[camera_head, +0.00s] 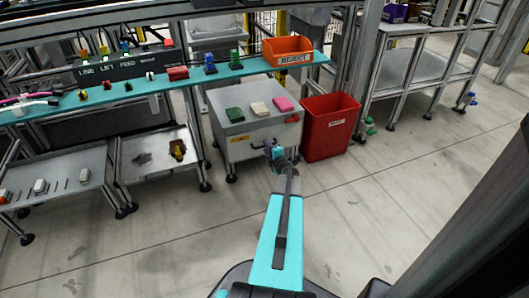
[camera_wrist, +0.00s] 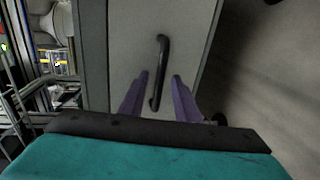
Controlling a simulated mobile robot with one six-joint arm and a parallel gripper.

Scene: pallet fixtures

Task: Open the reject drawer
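The drawer front (camera_wrist: 135,45) is a pale grey panel on the grey cabinet (camera_head: 225,105) under the teal shelf. It looks flush with the cabinet. A dark curved handle (camera_wrist: 162,55) runs lengthwise down the panel in the wrist view; in the head view it is small and partly hidden by my gripper (camera_head: 270,149). My gripper, also in the wrist view (camera_wrist: 161,75), is open. Its two purple fingers lie on either side of the handle's lower part, with gaps between them and it. I cannot tell how deep the handle sits between them.
Green, cream and pink blocks (camera_head: 258,108) lie on the cabinet top. A red bin (camera_head: 331,127) stands close at its right. An orange REJECT bin (camera_head: 288,50) sits on the teal shelf (camera_head: 135,84). A low metal tray (camera_head: 150,160) stands left. The floor in front is clear.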

